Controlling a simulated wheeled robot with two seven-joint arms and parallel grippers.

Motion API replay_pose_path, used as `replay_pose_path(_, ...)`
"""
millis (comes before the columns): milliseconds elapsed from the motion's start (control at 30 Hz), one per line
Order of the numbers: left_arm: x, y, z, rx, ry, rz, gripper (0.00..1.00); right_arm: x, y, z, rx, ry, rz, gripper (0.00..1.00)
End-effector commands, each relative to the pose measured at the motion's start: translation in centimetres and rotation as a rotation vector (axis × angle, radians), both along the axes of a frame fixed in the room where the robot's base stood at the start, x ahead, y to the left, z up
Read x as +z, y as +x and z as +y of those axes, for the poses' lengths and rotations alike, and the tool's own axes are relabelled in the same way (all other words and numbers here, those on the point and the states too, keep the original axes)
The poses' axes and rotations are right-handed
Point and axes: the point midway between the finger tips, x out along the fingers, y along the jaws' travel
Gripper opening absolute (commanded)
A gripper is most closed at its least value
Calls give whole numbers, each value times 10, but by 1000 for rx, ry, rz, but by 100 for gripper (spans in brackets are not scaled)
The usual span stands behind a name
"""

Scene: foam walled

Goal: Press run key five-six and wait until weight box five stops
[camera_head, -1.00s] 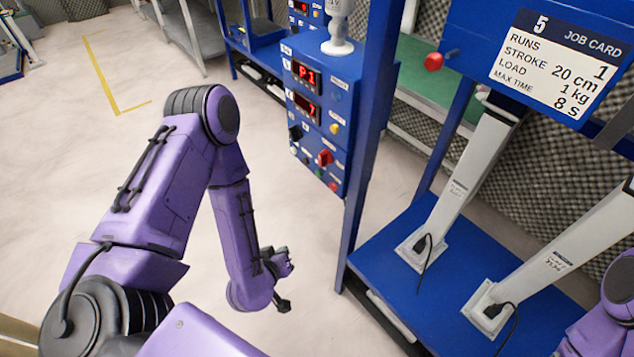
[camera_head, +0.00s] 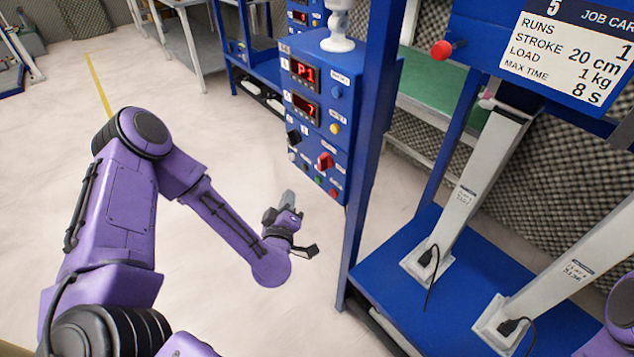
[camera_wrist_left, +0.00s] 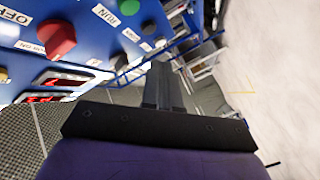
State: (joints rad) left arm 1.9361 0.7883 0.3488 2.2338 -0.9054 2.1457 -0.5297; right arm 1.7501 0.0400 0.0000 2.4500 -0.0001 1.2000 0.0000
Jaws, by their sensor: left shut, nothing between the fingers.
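The blue control box (camera_head: 313,120) shows a red "P1" on its upper display and a red "7" below. Its face carries a red knob (camera_head: 325,161), a black knob (camera_head: 294,136) and several small buttons, including a green button (camera_head: 319,180). My left gripper (camera_head: 287,199) is shut and empty, below and in front of the box's lower edge, apart from it. In the left wrist view its fingers (camera_wrist_left: 165,88) point up past the panel, where a "RUN" label sits near a green button (camera_wrist_left: 129,7). The five-six marking is not readable. I cannot identify weight box five.
The job card (camera_head: 573,52) marked 5 reads 1 run, 20 cm, 1 kg, 8 s. A blue post (camera_head: 364,150) stands right of the box. White columns (camera_head: 470,195) rise from a blue base (camera_head: 425,300). The floor left of the box is clear.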

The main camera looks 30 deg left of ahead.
Motion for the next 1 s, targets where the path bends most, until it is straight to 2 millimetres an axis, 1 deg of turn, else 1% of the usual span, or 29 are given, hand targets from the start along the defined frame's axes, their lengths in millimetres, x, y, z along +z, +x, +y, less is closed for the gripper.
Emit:
replay_pose_path(33,-3,7,-3,-1,0,-1,0,-5,0,0,0,0,0,43)
replay_pose_path(200,-3,30,-12,-1,-1,-1,0,-13,0,0,0,0,0,43)
replay_pose_path(300,-2,41,-17,-2,3,-1,0,-16,0,0,0,0,0,43)
replay_pose_path(400,-1,49,-20,-2,2,0,0,-18,0,0,0,0,0,43)
replay_pose_path(567,0,54,-23,-1,0,0,0,-18,0,0,0,0,0,43)
replay_pose_path(1000,0,54,-22,-1,0,1,0,-18,0,0,0,0,0,43)
